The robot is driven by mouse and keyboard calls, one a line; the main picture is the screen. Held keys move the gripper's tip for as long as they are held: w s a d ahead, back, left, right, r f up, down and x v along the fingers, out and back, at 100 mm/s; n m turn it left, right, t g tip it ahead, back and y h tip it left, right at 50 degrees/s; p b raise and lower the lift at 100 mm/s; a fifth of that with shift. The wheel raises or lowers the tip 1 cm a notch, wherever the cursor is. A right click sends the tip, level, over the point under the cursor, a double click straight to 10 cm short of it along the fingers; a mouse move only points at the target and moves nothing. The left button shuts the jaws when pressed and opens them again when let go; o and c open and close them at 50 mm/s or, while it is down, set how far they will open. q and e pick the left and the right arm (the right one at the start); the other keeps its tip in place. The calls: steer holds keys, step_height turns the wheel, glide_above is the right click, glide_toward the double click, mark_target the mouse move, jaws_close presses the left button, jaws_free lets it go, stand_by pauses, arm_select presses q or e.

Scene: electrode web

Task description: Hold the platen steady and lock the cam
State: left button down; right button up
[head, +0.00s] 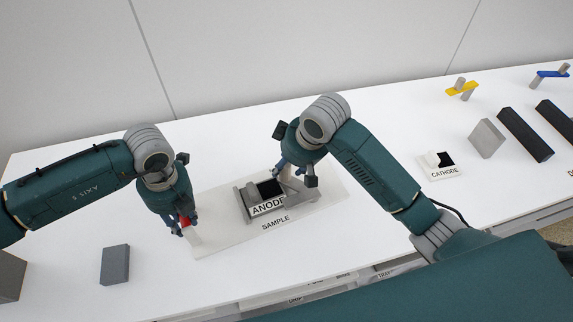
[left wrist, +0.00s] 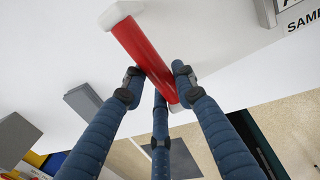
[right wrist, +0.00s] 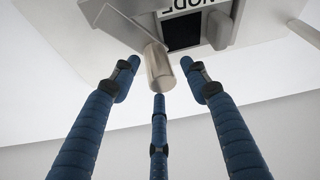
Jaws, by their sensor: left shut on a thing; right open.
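My left gripper (head: 183,228) is at the left end of the white SAMPLE plate (head: 215,238). It is shut on a red handle (left wrist: 143,55) with a white end, and the fingers stand around it in the left wrist view. A grey fixture (head: 243,206) labelled ANODE, with a black square, sits on the plate. My right gripper (head: 294,176) is open above the fixture's far right side. In the right wrist view, a tan cylindrical knob (right wrist: 159,70) on a grey lever (right wrist: 135,35) lies between its spread fingers. I cannot tell whether they touch it.
A grey block (head: 115,265) lies at the left front. To the right are a CATHODE holder (head: 437,172), a light grey block (head: 487,138), dark bars (head: 525,134), and yellow (head: 462,89) and blue (head: 551,74) levers. The white table is clear between them.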

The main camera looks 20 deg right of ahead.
steer(key=shift+w+a+f, duration=0.1)
steer(key=shift+w+f, duration=0.15)
steer(key=shift+f, duration=0.4)
jaws_close()
steer(key=shift+w+m, duration=0.15)
steer(key=shift+m, duration=0.15)
steer(key=shift+w+d+m+t+h, duration=0.15)
steer(key=shift+w+d+m+h, duration=0.3)
steer(key=shift+m, duration=0.3)
steer(key=shift+w+d+m+t+h, duration=0.2)
steer(key=shift+d+m, duration=0.35)
steer(key=shift+m, duration=0.2)
steer(key=shift+w+d+m+h, duration=0.2)
steer(key=shift+d+m, duration=0.15)
steer(key=shift+m, duration=0.15)
steer(key=shift+w+d+m+h, duration=0.1)
steer(key=shift+d+m+h, duration=0.05)
steer(key=shift+d+m, duration=0.3)
steer(key=shift+w+d+m+h, duration=0.15)
steer(key=shift+d+m+h, duration=0.25)
steer(key=shift+d+m, duration=0.25)
